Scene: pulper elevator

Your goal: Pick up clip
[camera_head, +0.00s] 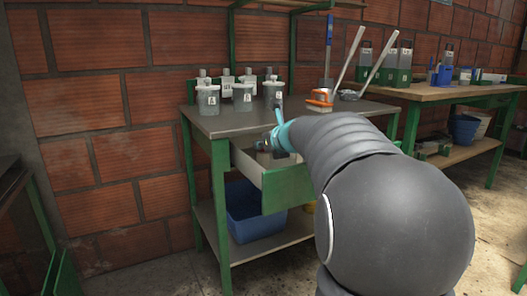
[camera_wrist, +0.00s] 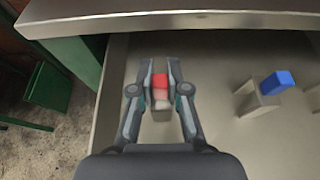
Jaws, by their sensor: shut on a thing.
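An open drawer (camera_wrist: 214,125) of the steel-topped bench holds small parts. My gripper (camera_wrist: 160,76) is over the left part of the drawer. Its two fingers are shut on a small red piece (camera_wrist: 160,83), which I take to be the clip. Pale blocks (camera_wrist: 162,113) show just below the red piece; I cannot tell whether they touch it. In the head view, my gripper (camera_head: 265,146) is at the drawer (camera_head: 289,186), largely hidden by my arm. The held piece cannot be made out there.
A pale holder (camera_wrist: 257,100) with a blue piece (camera_wrist: 277,84) stands to the right in the drawer. The bench top edge (camera_wrist: 190,20) lies just beyond my gripper. Labelled jars (camera_head: 242,97) stand on the bench. A blue bin (camera_head: 250,212) sits on the lower shelf.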

